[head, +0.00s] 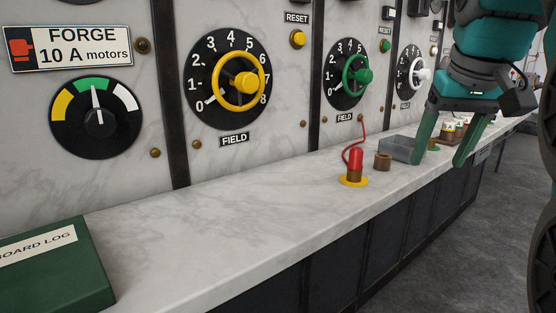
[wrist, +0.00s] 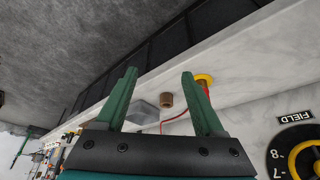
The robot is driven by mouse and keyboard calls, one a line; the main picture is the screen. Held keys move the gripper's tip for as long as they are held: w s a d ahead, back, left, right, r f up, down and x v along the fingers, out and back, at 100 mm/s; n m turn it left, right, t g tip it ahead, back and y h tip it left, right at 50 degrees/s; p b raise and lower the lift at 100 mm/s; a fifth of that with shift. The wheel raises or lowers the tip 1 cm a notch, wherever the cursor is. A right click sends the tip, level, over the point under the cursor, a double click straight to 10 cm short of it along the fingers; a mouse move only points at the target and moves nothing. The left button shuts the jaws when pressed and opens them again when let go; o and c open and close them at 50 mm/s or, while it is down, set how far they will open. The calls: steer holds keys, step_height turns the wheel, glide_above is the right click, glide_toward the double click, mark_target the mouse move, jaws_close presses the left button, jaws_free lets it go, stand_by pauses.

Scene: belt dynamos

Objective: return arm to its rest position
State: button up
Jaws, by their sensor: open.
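My gripper (head: 446,147) is at the right of the head view, over the front edge of the marble shelf. Its two green fingers point down and stand apart, with nothing between them. In the wrist view the open fingers (wrist: 158,92) frame the shelf edge, a grey box and a brown socket. My teal arm comes down from the top right of the head view. The fingers partly cover the shelf and the things behind them.
The marble shelf (head: 240,215) holds a green log book (head: 60,278), a red-handled plug (head: 355,162) on a yellow ring, a brown socket (head: 383,161) and a grey box (head: 400,149). A yellow handwheel (head: 262,93) is on the panel. The shelf's middle is clear.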

steer(key=s+a+f+g+y, duration=0.1)
steer(key=s+a+f+g, duration=0.2)
steer(key=f, duration=0.7)
steer(key=s+a+f+g, duration=0.1)
steer(key=s+a+f, duration=0.35)
steer(key=f, duration=0.65)
steer(key=s+a+f+n+g, duration=0.1)
steer(key=s+a+f+g, duration=0.1)
steer(key=s+f, duration=1.2)
step_height(320, 180, down, 2)
steer(key=shift+s+f, duration=0.1)
steer(key=shift+s, duration=0.25)
